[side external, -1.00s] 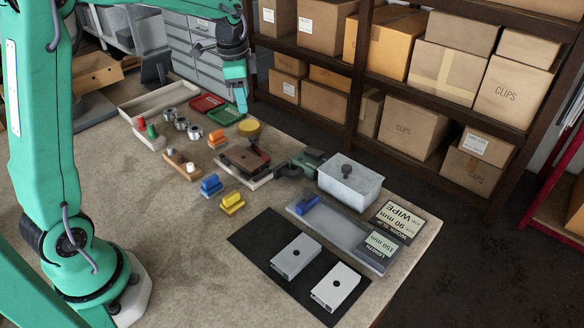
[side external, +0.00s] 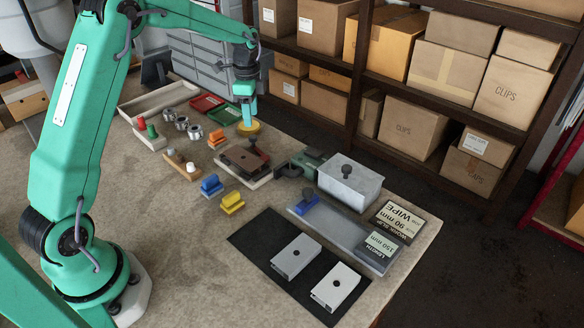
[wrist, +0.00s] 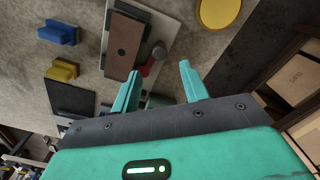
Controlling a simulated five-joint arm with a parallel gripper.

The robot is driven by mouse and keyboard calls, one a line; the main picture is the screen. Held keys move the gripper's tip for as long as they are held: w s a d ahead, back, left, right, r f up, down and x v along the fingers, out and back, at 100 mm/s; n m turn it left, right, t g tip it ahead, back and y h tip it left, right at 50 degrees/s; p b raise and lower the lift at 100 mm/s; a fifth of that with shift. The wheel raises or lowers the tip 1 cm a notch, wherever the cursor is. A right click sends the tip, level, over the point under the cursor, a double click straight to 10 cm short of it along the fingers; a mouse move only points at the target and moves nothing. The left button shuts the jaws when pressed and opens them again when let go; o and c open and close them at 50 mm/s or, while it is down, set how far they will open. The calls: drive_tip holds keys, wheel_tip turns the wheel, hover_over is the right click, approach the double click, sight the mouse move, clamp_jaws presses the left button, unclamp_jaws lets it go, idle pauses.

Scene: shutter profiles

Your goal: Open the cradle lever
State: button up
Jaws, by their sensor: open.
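The cradle (side external: 257,180) is a pale base carrying a brown block with dark parts, near the middle of the bench. It also shows in the wrist view (wrist: 103,42). The lever (wrist: 150,67) is a short red bar with a grey round knob, beside the brown block; in the side view a dark knob (side external: 252,141) shows at the cradle's back edge. My gripper (side external: 247,122) is above the bench behind the cradle, over or near a yellow disc (side external: 249,128). In the wrist view my gripper (wrist: 160,86) is open and empty, its fingertips just short of the lever in the picture.
Blue (side external: 211,186) and yellow (side external: 232,202) blocks stand in front of the cradle. A green clamp-like fixture (side external: 300,164) and a grey lidded bin (side external: 349,185) are to its right. Red and green trays (side external: 224,114) lie behind. Shelves with boxes (side external: 405,130) border the bench.

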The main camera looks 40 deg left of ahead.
sight(253, 137)
drive_tip(key=shift+f, duration=3.55)
clamp_jaws()
